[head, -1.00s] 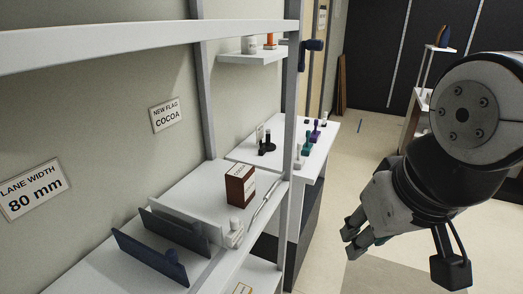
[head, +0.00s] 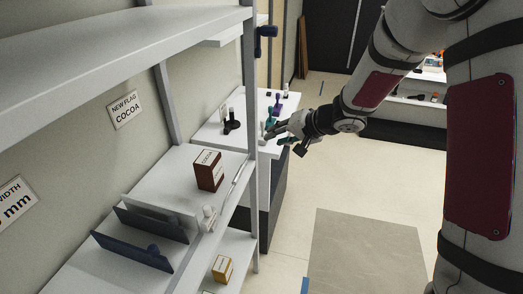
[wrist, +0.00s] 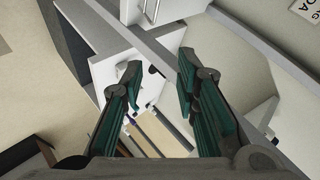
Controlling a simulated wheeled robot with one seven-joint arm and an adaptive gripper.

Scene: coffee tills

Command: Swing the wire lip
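The wire lip (head: 237,178) is a thin pale rod along the front edge of the shelf, beside a brown cocoa box (head: 208,170). A small white knobbed fitting (head: 208,217) stands near its closer end. My gripper (head: 277,136), with green finger pads, is beyond and to the right of the lip, near the white side table, and apart from the lip. In the wrist view my gripper (wrist: 155,80) is open, with nothing between its fingers.
A shelf post (head: 251,120) rises between the lip and my gripper. The side table (head: 205,136) holds several small dark, teal and purple items. Dark blue dividers (head: 130,251) stand on the near shelf. Floor at right is clear.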

